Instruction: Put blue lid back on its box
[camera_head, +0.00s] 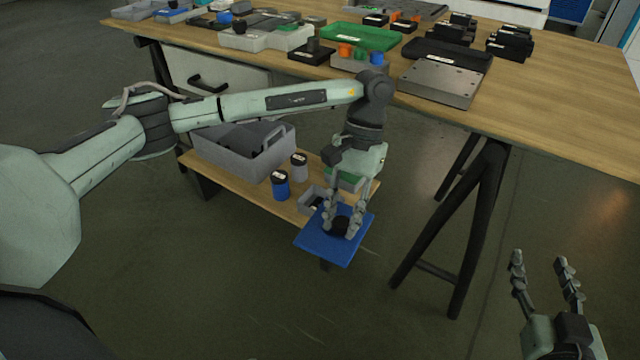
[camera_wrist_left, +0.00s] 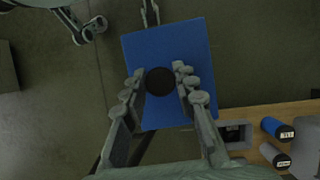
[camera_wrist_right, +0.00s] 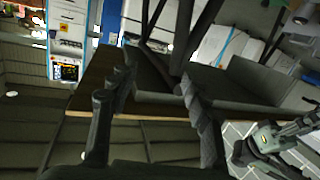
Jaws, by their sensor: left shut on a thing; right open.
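The blue lid (camera_head: 313,241) is a flat blue square plate with a black round knob (camera_head: 340,226). My left gripper (camera_head: 342,228) is shut on the knob and holds the lid level, just past the front edge of the low shelf. The left wrist view shows the knob (camera_wrist_left: 160,81) between the fingers and the blue plate (camera_wrist_left: 165,45) beneath. A small grey open box (camera_head: 312,200) stands on the shelf just behind the lid, partly hidden by it and the gripper; its edge shows in the left wrist view (camera_wrist_left: 238,132). My right gripper (camera_head: 544,285) is open and empty at the lower right.
On the low shelf (camera_head: 240,183) stand a large grey bin (camera_head: 235,155), a blue canister (camera_head: 281,185), a grey canister (camera_head: 299,167) and a green-topped box (camera_head: 345,180). The workbench (camera_head: 560,95) above holds trays and black parts. A black trestle leg (camera_head: 470,230) stands right of the lid.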

